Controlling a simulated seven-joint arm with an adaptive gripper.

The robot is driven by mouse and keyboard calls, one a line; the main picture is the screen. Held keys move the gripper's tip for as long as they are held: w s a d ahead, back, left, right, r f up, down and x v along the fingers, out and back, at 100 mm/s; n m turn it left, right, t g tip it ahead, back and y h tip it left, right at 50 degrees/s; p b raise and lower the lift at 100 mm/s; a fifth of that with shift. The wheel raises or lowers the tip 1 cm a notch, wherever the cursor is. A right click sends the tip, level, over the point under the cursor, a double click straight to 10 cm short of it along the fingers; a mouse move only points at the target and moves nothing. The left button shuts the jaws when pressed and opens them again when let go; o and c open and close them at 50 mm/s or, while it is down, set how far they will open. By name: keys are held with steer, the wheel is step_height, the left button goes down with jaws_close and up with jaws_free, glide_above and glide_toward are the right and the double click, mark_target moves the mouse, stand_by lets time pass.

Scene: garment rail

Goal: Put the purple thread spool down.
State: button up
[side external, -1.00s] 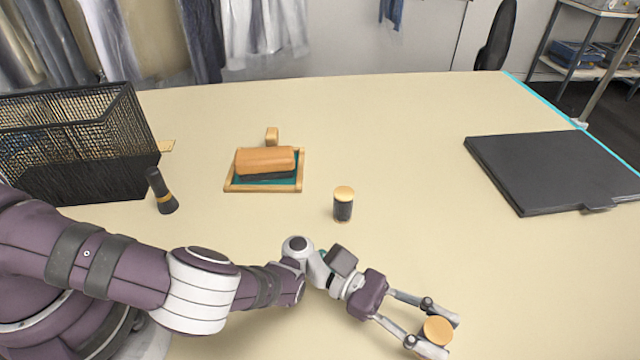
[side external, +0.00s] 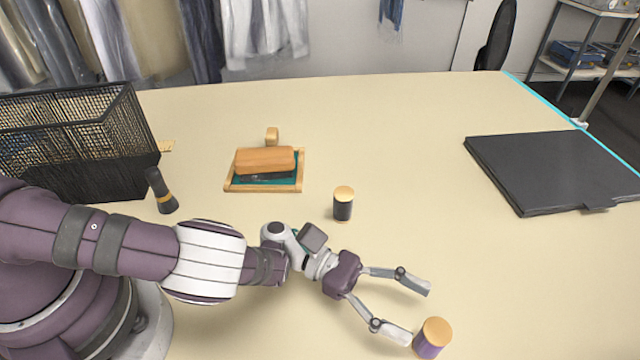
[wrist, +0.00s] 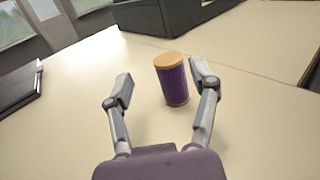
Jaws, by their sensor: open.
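The purple thread spool (side external: 431,340) stands upright on the table at the lower right of the side view, its tan wooden top facing up. My gripper (side external: 421,312) is open and empty. In the side view its fingers have the spool just beyond their tips, close to the lower finger. In the wrist view the spool (wrist: 172,80) stands beyond and between the fingertips, nearer the right finger. Whether that finger touches it I cannot tell.
A dark spool (side external: 343,204) stands mid-table. Behind it is a wooden-framed tray (side external: 228,188) holding a brush-like block (side external: 265,160). A black mesh basket (side external: 75,150) and a dark handled tool (side external: 161,191) are at left. A black flat case (side external: 555,170) lies at right.

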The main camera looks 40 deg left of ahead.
steer(key=w+a+r+n+t+y, duration=0.7)
steer(key=w+n+t, duration=0.25)
steer(key=n, duration=0.25)
steer(key=w+a+r+n+t+y, duration=0.5)
steer(key=w+a+r+n+t, duration=0.3)
steer(key=w+n, duration=0.3)
steer(key=s+a+r+n+g+y, duration=0.2)
steer(key=a+r+n+g+y, duration=0.2)
steer(key=a+n+y, duration=0.65)
steer(key=s+a+f+n+g+h, duration=0.1)
steer(key=s+n+g+h, duration=0.3)
steer(key=s+n+g, duration=0.5)
steer(key=s+a+n, duration=0.1)
steer(key=s+n, duration=0.9)
steer(key=s, duration=0.7)
steer(key=shift+s+f+g, duration=0.2)
steer(key=shift+s+g, duration=0.05)
steer(key=shift+g, duration=0.1)
